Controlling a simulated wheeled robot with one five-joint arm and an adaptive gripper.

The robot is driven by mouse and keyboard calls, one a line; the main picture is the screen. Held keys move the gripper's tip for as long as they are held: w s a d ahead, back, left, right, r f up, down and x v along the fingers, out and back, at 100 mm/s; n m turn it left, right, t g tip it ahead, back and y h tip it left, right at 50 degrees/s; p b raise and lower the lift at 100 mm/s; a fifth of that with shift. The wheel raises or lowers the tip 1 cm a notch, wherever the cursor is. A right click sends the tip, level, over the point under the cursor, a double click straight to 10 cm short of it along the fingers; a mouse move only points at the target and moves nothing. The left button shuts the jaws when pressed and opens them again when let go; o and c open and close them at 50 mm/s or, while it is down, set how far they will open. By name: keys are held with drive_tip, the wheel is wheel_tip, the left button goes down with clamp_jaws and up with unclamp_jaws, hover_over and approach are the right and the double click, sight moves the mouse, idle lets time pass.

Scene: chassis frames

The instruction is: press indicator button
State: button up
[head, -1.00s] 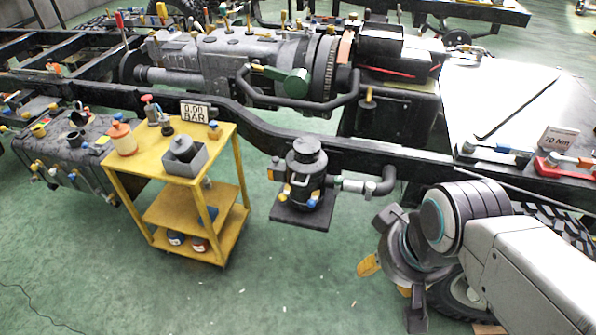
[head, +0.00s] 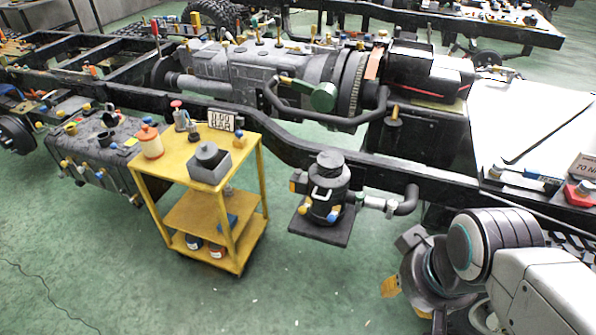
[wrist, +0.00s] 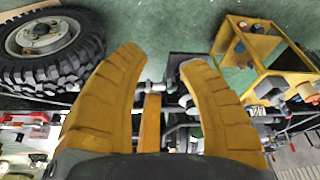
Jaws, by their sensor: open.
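I cannot tell for sure which part is the indicator button. A grey device with a red cap (head: 176,104) stands on the yellow cart (head: 243,155), beside a white display reading "0.00 BAR" (head: 221,121). A red block (head: 579,194) lies by a "70 Nm" sign at the far right. My gripper (wrist: 163,64) is open, its two yellow fingers spread with nothing held between them. In the head view it hangs at the lower right, apart from the cart. It is partly hidden there by my wrist.
A black canister (head: 327,190) stands on a dark plate (head: 318,229) between the cart and my gripper. The black chassis rail (head: 290,150) runs behind them. A large tyre (wrist: 48,48) shows in the wrist view. Green floor (head: 120,270) is open in front of the cart.

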clamp_jaws()
idle(1.4)
